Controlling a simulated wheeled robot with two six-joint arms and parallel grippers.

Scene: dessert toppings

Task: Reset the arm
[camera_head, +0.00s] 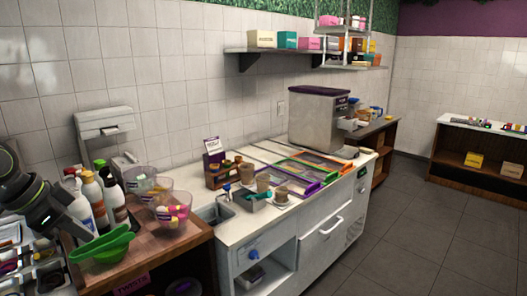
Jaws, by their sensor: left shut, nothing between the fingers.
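My left arm comes in from the left edge, dark grey and black. My left gripper (66,220) points down and to the right above the wooden counter, close to the sauce bottles in the picture. It is shut and holds nothing that I can see. The fingertips are small and partly lost against the dark items below. I cannot tell whether it touches anything. My right gripper is out of the picture.
Sauce bottles (94,198), a green bowl (101,248) and clear bowls of toppings (173,214) crowd the wooden counter (152,249). The grey floor (410,215) is clear.

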